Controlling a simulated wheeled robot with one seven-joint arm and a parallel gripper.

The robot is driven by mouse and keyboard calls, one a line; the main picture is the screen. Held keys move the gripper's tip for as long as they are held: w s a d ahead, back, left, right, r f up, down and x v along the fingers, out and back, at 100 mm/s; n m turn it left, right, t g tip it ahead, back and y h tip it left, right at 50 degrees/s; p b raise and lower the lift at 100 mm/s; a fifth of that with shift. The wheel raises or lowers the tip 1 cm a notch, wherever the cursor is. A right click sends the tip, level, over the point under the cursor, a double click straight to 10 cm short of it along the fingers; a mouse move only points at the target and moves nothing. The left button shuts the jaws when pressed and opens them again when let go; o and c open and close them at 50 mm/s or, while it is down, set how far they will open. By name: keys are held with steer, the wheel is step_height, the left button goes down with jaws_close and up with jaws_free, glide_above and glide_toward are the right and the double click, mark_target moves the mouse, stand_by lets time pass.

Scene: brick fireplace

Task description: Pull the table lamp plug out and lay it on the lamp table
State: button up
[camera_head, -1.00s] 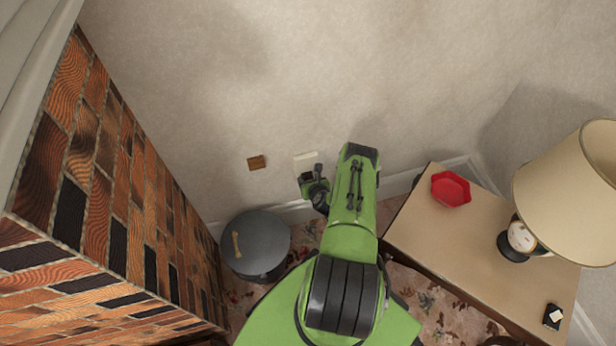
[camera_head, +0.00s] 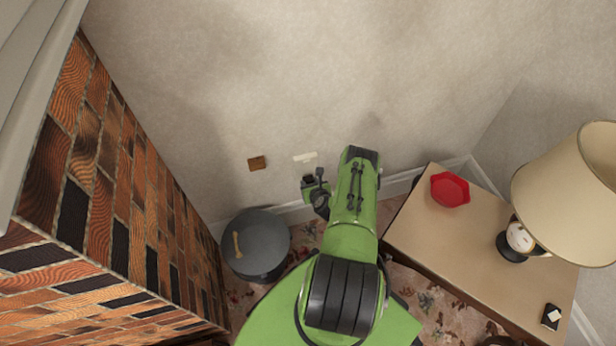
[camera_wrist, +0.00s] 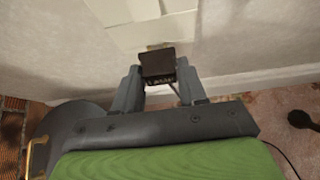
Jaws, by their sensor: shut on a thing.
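My gripper (camera_head: 309,184) is in front of the wall, just below the white wall socket (camera_head: 305,157). In the wrist view its two grey fingers (camera_wrist: 158,82) are shut on a dark, boxy plug (camera_wrist: 157,60). A gap shows between the plug and the socket in the head view, so the plug looks apart from it. The socket (camera_wrist: 140,14) is beyond the plug in the wrist view. The lamp table (camera_head: 430,235) stands at the right. The table lamp (camera_head: 565,190) with its cream shade and face-shaped base stands on its right part.
A red hexagonal dish (camera_head: 450,189) lies at the table's back left corner, and a small black box (camera_head: 551,316) near its front right. A grey lidded bin (camera_head: 262,250) stands left of my arm. The brick fireplace (camera_head: 90,210) fills the left. The table's middle is bare.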

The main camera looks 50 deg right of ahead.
steer(key=shift+s+a+p, duration=0.45)
steer(key=shift+s, duration=0.4)
steer(key=shift+s+a, duration=0.15)
steer(key=shift+s, duration=0.1)
steer(key=shift+r, duration=0.1)
stand_by(0.5)
